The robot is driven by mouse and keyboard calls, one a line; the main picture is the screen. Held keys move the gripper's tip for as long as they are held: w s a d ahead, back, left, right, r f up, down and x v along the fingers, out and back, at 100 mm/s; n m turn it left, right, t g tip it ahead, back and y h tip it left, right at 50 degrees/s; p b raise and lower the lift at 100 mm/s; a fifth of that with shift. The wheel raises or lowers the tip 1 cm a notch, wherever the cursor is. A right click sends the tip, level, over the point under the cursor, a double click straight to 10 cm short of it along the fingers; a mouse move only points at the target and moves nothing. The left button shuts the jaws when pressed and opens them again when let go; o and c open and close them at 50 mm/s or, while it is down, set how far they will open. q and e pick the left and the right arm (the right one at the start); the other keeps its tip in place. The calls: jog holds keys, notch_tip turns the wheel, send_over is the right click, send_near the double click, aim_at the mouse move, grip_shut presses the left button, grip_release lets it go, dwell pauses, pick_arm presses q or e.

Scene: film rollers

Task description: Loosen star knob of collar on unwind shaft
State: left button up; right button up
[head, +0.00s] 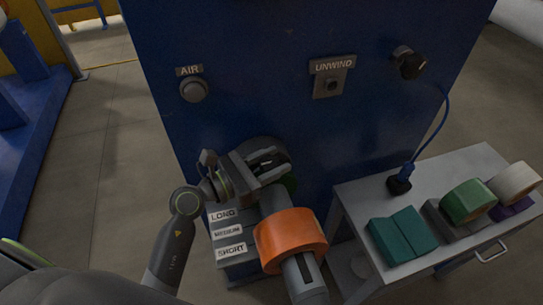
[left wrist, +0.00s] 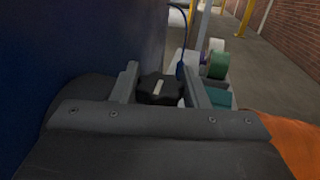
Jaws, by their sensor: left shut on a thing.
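The dark star knob (left wrist: 158,88) with a pale bar on its top sits between the two fingers of my left gripper (left wrist: 160,72) in the left wrist view. In the head view my left gripper (head: 268,163) is shut on it above the inner end of the unwind shaft (head: 303,274), close to the blue machine face. The collar is mostly hidden under the gripper. An orange roll (head: 290,238) is around the shaft, nearer to me than the gripper; its edge also shows in the left wrist view (left wrist: 295,140). My right gripper is not in view.
The blue machine panel (head: 270,90) carries an AIR button (head: 193,89), an UNWIND plate (head: 331,84) and a black knob (head: 408,62). LONG, MEDIUM and SHORT labels (head: 229,232) lie left of the shaft. A grey cart (head: 455,165) at right holds teal boxes (head: 399,237) and rolls.

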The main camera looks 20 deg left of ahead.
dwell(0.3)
pick_arm(q)
jog(key=o, duration=1)
jog(key=shift+s+a+f, duration=0.1)
jog(key=shift+s+a, duration=0.2)
jog(key=shift+a, duration=0.05)
jog(key=b+v, duration=0.7)
jog(key=v, duration=0.9)
jog(key=shift+s+d, duration=0.1)
jog(key=shift+s, duration=0.25)
